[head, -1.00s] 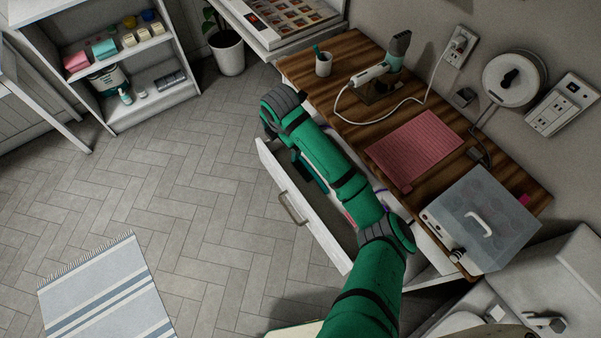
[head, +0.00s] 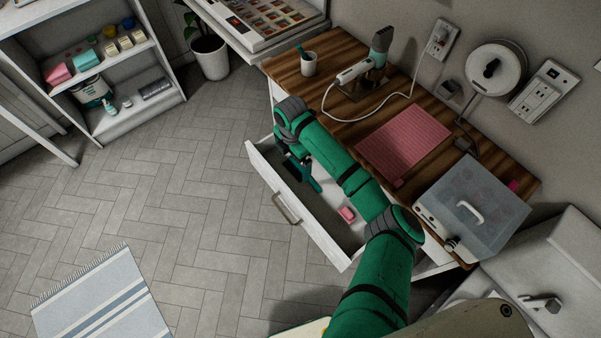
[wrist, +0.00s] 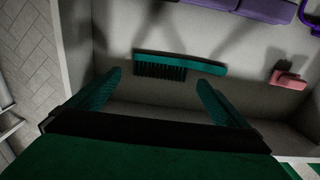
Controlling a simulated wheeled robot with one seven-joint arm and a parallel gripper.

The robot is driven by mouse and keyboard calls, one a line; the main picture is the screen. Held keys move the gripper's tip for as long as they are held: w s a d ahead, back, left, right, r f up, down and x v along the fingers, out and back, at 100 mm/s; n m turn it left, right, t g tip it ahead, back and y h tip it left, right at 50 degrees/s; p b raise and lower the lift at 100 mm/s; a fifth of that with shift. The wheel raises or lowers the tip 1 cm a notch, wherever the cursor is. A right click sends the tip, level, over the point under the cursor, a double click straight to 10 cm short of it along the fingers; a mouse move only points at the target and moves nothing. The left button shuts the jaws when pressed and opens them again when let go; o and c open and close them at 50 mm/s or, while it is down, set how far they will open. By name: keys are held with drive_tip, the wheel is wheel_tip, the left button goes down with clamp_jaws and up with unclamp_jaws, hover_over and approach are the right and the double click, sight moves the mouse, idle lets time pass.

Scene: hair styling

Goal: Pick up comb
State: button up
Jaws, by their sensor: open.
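The left fingertip is near the toothed end and the right one is below the handle. I cannot tell how high the fingers are above the drawer floor. In the head view my arm hides part of the drawer.
A pink item (wrist: 288,78) lies right of the comb; it also shows in the head view (head: 346,214). Purple items (wrist: 262,9) lie farther back. The drawer walls surround the gripper. The wooden tabletop (head: 330,104) holds a pink mat (head: 403,141) and a clear-lidded box (head: 472,207).

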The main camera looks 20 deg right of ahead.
sight(293, 170)
drive_tip(key=shift+f, duration=1.7)
drive_tip(key=c, duration=1.1)
